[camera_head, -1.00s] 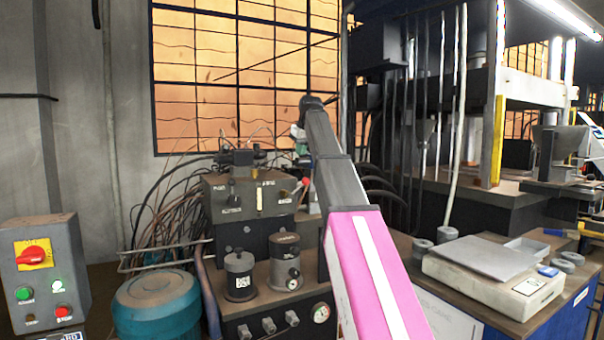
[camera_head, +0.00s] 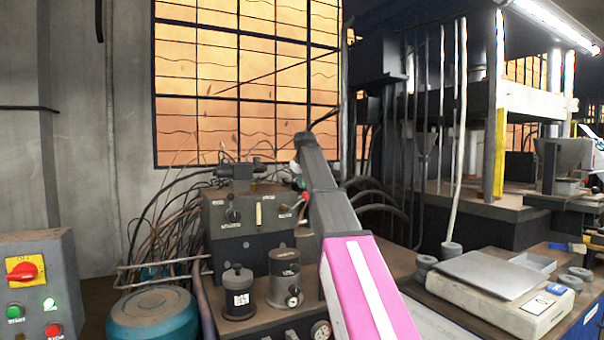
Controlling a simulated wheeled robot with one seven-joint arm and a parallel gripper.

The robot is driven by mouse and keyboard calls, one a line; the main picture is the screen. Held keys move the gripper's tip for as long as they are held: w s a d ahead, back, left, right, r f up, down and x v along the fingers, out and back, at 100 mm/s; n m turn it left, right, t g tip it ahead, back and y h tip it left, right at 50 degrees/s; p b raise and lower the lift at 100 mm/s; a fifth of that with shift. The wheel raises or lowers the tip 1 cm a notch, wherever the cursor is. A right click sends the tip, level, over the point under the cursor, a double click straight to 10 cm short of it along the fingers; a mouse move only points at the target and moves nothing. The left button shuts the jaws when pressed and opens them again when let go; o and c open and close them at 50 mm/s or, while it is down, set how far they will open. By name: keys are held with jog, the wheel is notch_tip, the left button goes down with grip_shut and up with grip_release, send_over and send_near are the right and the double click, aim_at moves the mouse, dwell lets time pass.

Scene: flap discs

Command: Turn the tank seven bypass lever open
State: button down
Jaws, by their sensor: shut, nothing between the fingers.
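A dark hydraulic unit (camera_head: 243,240) stands below the window. Its upper face has a black-knobbed lever (camera_head: 232,214) at left, a pale gauge strip in the middle, and a red-tipped lever (camera_head: 303,198) at right. The labels are too small to read, so I cannot tell which lever is tank seven's bypass. My arm rises from the bottom and bends down at its far end. My gripper (camera_head: 297,170) is shut and empty, mostly hidden behind the arm, above and close to the red-tipped lever. I cannot tell whether it touches it.
Two dark cylinders (camera_head: 238,292) stand on the unit's lower deck. A switch box (camera_head: 40,262) with a red rotary knob is at left, beside a teal motor (camera_head: 152,318). Cables bunch behind the unit. A flat scale (camera_head: 490,275) sits on the bench at right.

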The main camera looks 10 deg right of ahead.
jog(key=shift+w+d+f, duration=0.2)
jog(key=shift+d+f, duration=0.05)
jog(key=shift+f, duration=0.35)
jog(key=shift+w+d+f, duration=0.2)
jog(key=shift+f, duration=0.35)
jog(key=shift+d, duration=0.1)
jog(key=shift+w+d+f+m+g+y, duration=0.15)
jog(key=shift+w+d+f+g+y, duration=0.1)
jog(key=shift+d+f+y, duration=0.35)
jog(key=shift+w+d+f+m+g+y, duration=0.15)
jog(key=shift+d+f+g+y, duration=0.2)
jog(key=shift+y, duration=0.35)
jog(key=shift+w+d+f, duration=0.1)
jog(key=shift+d+f, duration=0.25)
jog(key=shift+f, duration=0.25)
jog(key=shift+w+d+f, duration=0.1)
jog(key=shift+d+f, duration=0.25)
jog(key=shift+f, duration=0.3)
jog(key=shift+w+d+f, duration=0.1)
jog(key=shift+d+f, duration=0.25)
jog(key=shift+f, duration=0.25)
